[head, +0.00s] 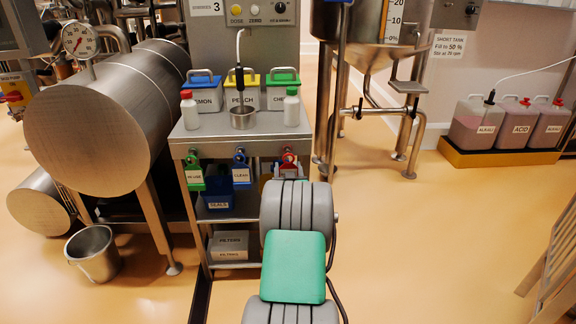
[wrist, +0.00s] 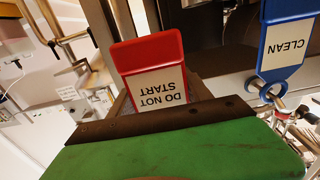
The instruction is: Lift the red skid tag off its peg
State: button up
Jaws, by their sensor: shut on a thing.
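The red skid tag (wrist: 152,52), with a white "DO NOT START" label, appears upside down in the wrist view. My gripper (wrist: 165,118), a dark edge with a green body, is shut on the tag's ring end and hides it. I cannot tell whether the tag is still on its peg. In the head view the red tag (head: 288,159) shows small at the right end of the cart's tag row, mostly hidden by my arm. The blue "CLEAN" tag (wrist: 286,38) hangs by its ring beside it.
In the head view, the green "IN USE" tag (head: 194,176) and blue tag (head: 240,170) hang to the left. The cart top (head: 216,128) carries bottles, a metal cup and lidded boxes. A steel tank (head: 90,130) stands left.

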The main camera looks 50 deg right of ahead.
jog(key=v, duration=0.4)
jog(key=shift+s+a, duration=0.2)
jog(key=shift+a, duration=0.05)
